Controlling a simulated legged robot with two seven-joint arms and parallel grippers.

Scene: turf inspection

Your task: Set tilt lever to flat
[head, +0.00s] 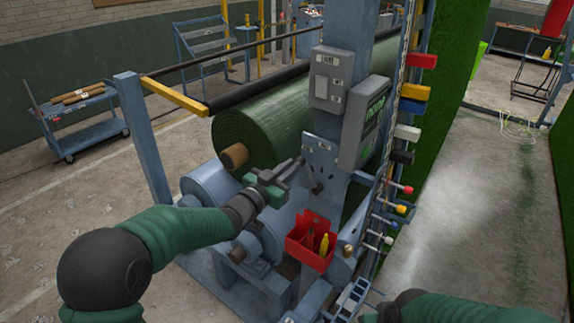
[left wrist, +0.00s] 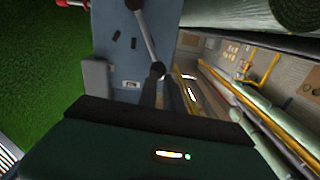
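The tilt lever (head: 312,178) is a thin rod on a blue-grey plate on the machine's post (head: 325,160). In the left wrist view the rod (left wrist: 145,35) runs from the top edge down to a dark round knob (left wrist: 158,70). My left gripper (head: 298,164) reaches in from the left at the lever's end. In the left wrist view its two dark fingers (left wrist: 164,82) lie close together at the knob and appear shut on it. The exact contact is small and dark. My right arm shows at the bottom right of the head view, without clear fingers.
A red bin (head: 298,254) with small tools hangs below the plate. A grey control box (head: 365,120) is on the post. A large green turf roll (head: 262,125) and rollers (head: 212,185) lie behind my left arm. Coloured blocks and knobs line the right side.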

